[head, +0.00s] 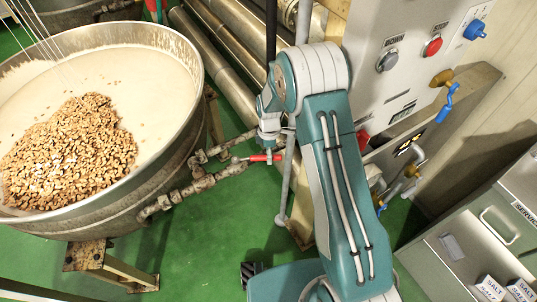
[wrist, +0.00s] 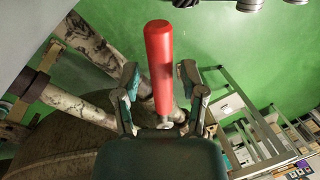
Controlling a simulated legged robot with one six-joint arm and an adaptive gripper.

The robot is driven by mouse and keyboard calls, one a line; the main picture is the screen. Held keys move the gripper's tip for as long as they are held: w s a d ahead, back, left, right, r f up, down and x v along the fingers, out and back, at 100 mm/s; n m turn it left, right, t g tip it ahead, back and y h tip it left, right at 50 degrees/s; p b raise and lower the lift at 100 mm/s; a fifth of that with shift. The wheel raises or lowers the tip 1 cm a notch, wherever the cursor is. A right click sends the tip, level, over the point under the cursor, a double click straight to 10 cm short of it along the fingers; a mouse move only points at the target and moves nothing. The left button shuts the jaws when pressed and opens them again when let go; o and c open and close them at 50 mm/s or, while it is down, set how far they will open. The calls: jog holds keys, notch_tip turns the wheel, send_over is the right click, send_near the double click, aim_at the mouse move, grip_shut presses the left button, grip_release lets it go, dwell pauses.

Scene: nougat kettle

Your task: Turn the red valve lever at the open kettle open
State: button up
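The open kettle (head: 165,150), a wide metal pan with pale mass and a heap of nuts in it, stands at the left in the head view. Pipes run from its side to the red valve lever (head: 265,157), which lies roughly level. In the wrist view the red lever (wrist: 160,65) points up the picture, between the two fingers of my gripper (wrist: 160,88). The fingers are apart, with a gap visible on each side of the lever. In the head view my gripper (head: 268,134) is right at the lever, partly hidden by my arm.
A grey control panel (head: 400,60) with a red stop button (head: 432,46) stands at the right, with blue-handled taps (head: 447,104) beside it. Thick metal pipes (head: 225,60) run behind the kettle. Drawers (head: 470,240) stand at the lower right. Green floor (head: 205,255) is open below the lever.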

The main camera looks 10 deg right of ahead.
dwell(0.3)
notch_tip(320, 180, up, 10)
dwell(0.4)
jog(key=shift+a, duration=0.1)
